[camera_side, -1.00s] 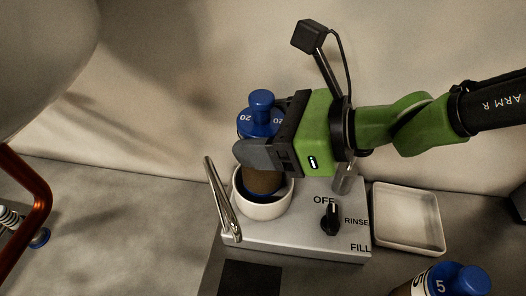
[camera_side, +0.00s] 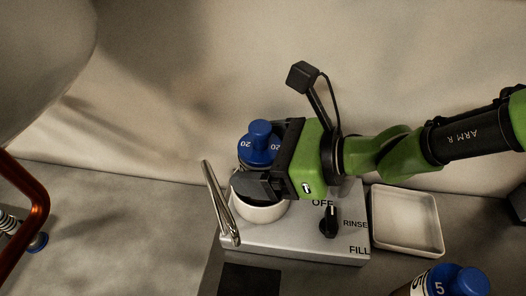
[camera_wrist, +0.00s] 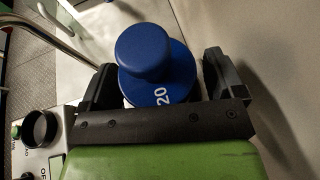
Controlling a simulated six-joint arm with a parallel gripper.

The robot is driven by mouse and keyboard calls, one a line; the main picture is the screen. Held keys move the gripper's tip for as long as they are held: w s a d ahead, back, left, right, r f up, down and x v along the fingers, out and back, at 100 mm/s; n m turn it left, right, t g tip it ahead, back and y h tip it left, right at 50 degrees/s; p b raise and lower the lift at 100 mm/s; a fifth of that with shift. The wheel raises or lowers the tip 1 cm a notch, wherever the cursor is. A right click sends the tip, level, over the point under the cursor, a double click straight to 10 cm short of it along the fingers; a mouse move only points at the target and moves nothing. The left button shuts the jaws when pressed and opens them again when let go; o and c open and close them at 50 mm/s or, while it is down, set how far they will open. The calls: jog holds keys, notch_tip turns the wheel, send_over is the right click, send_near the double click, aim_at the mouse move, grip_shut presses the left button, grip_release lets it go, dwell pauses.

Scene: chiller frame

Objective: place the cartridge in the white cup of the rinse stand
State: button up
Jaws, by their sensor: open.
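The cartridge has a blue cap (camera_side: 259,146) marked 20 and stands upright in the white cup (camera_side: 259,212) of the rinse stand (camera_side: 300,238); its lower body is hidden by my gripper and the cup wall. My gripper (camera_side: 257,176) is low over the cup, with its fingers around the cartridge. In the wrist view the blue cap (camera_wrist: 157,65) sits between the two open black fingers, with a gap visible on the right side. Whether either finger touches it on the left is unclear.
A metal lever (camera_side: 221,205) rises at the stand's left, close to the cup. A black knob (camera_side: 329,221) is on the stand. A white square tray (camera_side: 406,250) lies to the right. Another blue-capped cartridge marked 5 (camera_side: 464,281) is at the bottom right.

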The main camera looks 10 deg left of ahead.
jog(key=shift+r, duration=0.2)
jog(key=v, duration=1.2)
